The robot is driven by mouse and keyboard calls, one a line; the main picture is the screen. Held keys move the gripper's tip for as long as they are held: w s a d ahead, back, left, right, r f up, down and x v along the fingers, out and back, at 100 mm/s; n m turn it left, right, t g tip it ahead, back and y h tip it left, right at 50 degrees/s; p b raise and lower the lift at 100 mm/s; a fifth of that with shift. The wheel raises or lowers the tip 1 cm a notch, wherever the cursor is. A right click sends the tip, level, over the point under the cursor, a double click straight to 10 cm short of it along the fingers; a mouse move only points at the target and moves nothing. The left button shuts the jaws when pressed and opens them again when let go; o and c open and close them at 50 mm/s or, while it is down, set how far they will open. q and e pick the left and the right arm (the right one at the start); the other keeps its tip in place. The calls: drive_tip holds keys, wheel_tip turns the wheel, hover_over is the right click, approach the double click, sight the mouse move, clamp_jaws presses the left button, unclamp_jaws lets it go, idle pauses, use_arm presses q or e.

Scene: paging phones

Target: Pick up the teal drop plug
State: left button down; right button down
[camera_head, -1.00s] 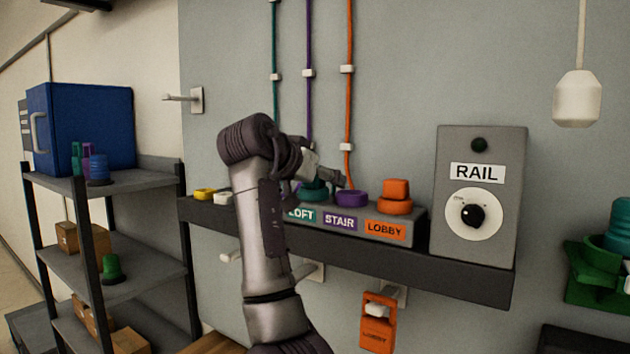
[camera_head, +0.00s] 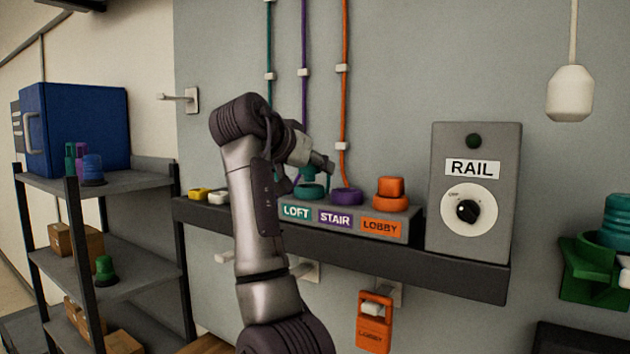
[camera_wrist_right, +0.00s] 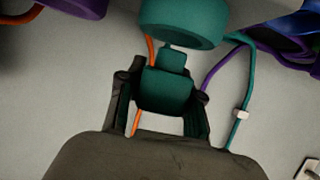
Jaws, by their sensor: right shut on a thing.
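The teal drop plug (camera_wrist_right: 165,90) sits between the two fingers of my right gripper (camera_wrist_right: 160,105) in the right wrist view. The gripper is shut on it. In the head view the right gripper (camera_head: 318,165) is above the LOFT end of the grey socket box, and a bit of the teal plug (camera_head: 307,174) shows just under it. The teal ring socket (camera_head: 309,192) is right below the plug; it also shows in the wrist view (camera_wrist_right: 183,25). Whether the plug's narrow end is fully clear of the ring is hard to tell. My left gripper is out of view.
The purple STAIR socket (camera_head: 346,197) and orange LOBBY plug (camera_head: 390,187) are to the right on the same box (camera_head: 352,233). A RAIL panel (camera_head: 474,190) stands beyond. Teal, purple and orange cables (camera_head: 344,110) run up the wall behind. A shelf (camera_head: 120,183) is at left.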

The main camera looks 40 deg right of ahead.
drive_tip(key=shift+s+r+b, duration=0.1)
drive_tip(key=shift+r+b, duration=0.2)
drive_tip(key=shift+r, duration=0.55)
drive_tip(key=s+d+r+b, duration=0.4)
drive_tip(key=s+d+r, duration=0.2)
drive_tip(key=s, duration=0.3)
drive_tip(key=shift+s+d+r+b, duration=0.2)
drive_tip(key=shift+d+r+b, duration=0.2)
drive_tip(key=shift+r, duration=0.15)
drive_tip(key=shift+w, duration=0.1)
